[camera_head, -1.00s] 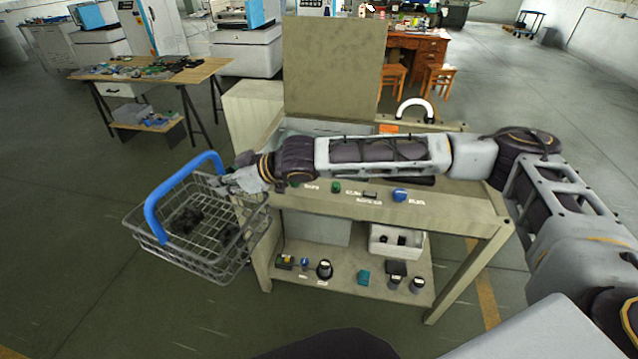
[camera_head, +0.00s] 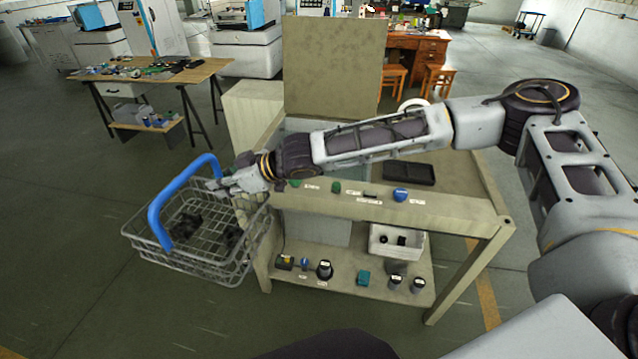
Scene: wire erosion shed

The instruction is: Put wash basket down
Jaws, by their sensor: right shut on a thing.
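The wash basket (camera_head: 205,262) is a grey wire basket with a thick blue handle (camera_head: 165,208). It hangs in the air to the left of the workbench, with dark parts (camera_head: 186,226) inside it. My right gripper (camera_head: 222,186) is at the basket's right side, by the blue handle, and is shut on the basket. The fingertips are small and partly blend with the wires, so the exact grip is hard to see. The basket's right edge overlaps the bench's left front leg in the view. My left gripper does not show.
The workbench (camera_head: 400,209) has a dark tray (camera_head: 408,173) and labelled buttons along its front. Its lower shelf (camera_head: 345,285) holds a white bin (camera_head: 396,242) and several small items. A wooden table (camera_head: 150,74) stands at the back left. The floor (camera_head: 70,270) on the left is clear.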

